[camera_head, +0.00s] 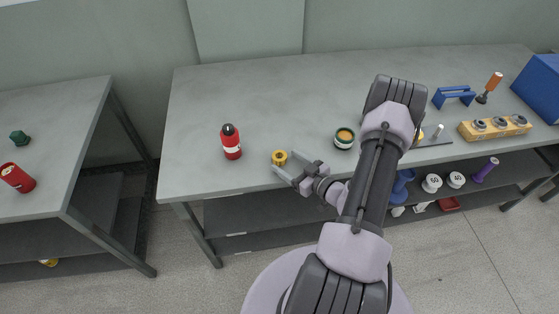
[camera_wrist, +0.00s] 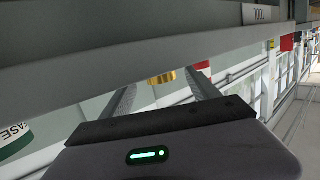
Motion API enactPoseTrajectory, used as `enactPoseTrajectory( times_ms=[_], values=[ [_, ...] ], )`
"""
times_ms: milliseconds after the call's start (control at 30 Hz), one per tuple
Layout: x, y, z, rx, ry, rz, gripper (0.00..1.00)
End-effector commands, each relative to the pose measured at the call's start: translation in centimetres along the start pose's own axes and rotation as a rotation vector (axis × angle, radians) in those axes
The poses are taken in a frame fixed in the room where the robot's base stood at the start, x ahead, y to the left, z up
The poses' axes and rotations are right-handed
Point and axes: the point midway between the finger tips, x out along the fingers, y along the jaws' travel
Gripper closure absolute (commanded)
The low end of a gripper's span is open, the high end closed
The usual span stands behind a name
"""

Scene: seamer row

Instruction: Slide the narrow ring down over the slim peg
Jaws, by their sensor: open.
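A small yellow ring (camera_head: 279,157) with a dark hole lies near the front edge of the table. It also shows in the wrist view (camera_wrist: 162,78), partly cut off by a grey edge. My gripper (camera_head: 285,161) is open, with its fingertips close to the ring, one on each side in the wrist view (camera_wrist: 164,84). I cannot tell whether they touch it. A pale upright peg (camera_head: 438,131) stands on a dark plate (camera_head: 436,142) right of my arm, with a yellow piece (camera_head: 420,137) beside it. My arm hides part of that plate.
A red bottle (camera_head: 231,144) stands left of the ring, and a green can (camera_head: 344,138) stands right of it. A wooden block with grey rings (camera_head: 495,127), a blue handle (camera_head: 453,95) and a blue box (camera_head: 541,86) are farther right. The table's left back is clear.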

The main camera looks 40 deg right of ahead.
Motion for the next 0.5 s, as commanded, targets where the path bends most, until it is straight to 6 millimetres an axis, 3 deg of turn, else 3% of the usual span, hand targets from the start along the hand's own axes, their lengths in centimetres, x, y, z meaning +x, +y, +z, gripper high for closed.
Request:
enactPoseTrajectory(
  times_ms=[100, 333, 500],
  values=[
    [1.69, -0.08, 0.14, -0.001, 0.000, -0.003, 0.30],
    [1.87, 0.00, -0.03, 0.000, 0.000, 0.000, 0.30],
    [1.85, -0.02, -0.02, 0.000, 0.000, 0.000, 0.63]
  ],
)
